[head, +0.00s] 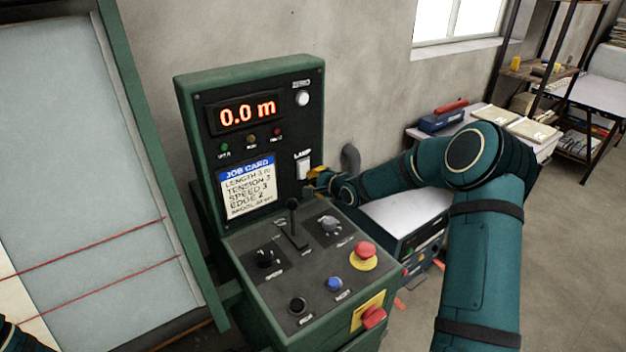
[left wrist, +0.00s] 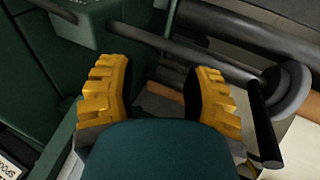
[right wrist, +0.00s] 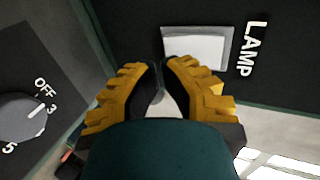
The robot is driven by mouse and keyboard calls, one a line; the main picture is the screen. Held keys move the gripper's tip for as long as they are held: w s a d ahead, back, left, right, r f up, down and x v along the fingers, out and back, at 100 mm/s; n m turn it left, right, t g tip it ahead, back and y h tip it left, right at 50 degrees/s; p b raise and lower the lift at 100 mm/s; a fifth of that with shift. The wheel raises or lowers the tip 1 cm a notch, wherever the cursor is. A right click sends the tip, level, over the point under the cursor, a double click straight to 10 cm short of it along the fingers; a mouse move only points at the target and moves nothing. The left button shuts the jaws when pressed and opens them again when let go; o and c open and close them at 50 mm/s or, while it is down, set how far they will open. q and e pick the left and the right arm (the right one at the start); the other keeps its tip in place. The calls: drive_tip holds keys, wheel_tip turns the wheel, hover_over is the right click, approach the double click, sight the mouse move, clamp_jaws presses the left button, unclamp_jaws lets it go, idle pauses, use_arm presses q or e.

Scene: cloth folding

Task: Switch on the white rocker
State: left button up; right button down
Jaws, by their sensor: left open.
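The white rocker (head: 303,168) sits under the LAMP label on the upright green panel (head: 191,97). In the right wrist view the rocker (right wrist: 197,50) lies in a grey frame just beyond my fingertips. My right gripper (head: 313,184) is in front of the panel, slightly below and right of the rocker. In the right wrist view its yellow fingers (right wrist: 163,72) are brought together with only a thin gap and nothing between them. I cannot tell whether they touch the rocker. My left gripper (left wrist: 160,78) is open and empty in the left wrist view.
The sloping console below carries a black lever (head: 293,222), a red mushroom button (head: 364,250), a blue button (head: 334,283) and several knobs. A job card (head: 246,185) and a red "0.0 m" display (head: 247,113) are left of the rocker.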

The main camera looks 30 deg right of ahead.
drive_tip(key=shift+w, duration=0.5)
drive_tip(key=shift+w+a+t+b, duration=0.15)
drive_tip(key=shift+w+t+b, duration=0.15)
drive_tip(key=shift+b, duration=0.3)
drive_tip(key=shift+r+p, duration=0.55)
drive_tip(key=shift+r, duration=0.2)
